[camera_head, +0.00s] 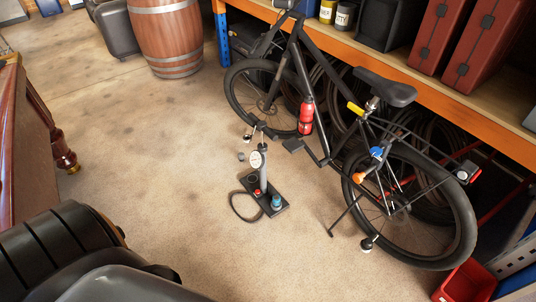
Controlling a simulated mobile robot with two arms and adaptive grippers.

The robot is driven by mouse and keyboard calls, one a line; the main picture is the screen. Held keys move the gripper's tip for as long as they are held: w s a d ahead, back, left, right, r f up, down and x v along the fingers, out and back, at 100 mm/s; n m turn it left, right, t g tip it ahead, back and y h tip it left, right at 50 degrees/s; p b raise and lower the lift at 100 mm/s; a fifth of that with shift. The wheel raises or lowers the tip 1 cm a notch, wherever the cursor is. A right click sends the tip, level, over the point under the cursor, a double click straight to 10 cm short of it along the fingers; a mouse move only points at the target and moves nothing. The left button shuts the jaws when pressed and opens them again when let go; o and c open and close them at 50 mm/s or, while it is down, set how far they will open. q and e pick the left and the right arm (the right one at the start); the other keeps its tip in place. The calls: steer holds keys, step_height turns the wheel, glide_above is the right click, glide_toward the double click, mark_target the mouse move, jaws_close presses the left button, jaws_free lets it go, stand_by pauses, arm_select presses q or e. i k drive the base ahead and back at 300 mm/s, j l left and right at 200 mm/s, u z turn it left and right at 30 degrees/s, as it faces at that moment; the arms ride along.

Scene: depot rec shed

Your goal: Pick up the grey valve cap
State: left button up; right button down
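A small grey piece (240,156), which looks like the grey valve cap, lies on the concrete floor just left of the floor pump's gauge. It is too small to make out in detail. The black floor pump (263,170) stands upright with a round white gauge and its hose curled at the left. Its base (281,210) bears a small red piece (258,193) and a blue piece (276,202).
A black bicycle (320,148) with a red bottle (306,115) leans behind the pump, before an orange-edged shelf (440,93). A wooden barrel (166,38) stands at the back left. A red bin (466,283) sits at lower right. The floor left of the pump is clear.

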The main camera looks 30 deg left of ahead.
mark_target(241, 155)
steer(key=i+j+z, duration=0.15)
steer(key=j+z, duration=0.25)
steer(key=j, duration=0.25)
steer(key=j+z, duration=0.4)
steer(key=j, duration=0.3)
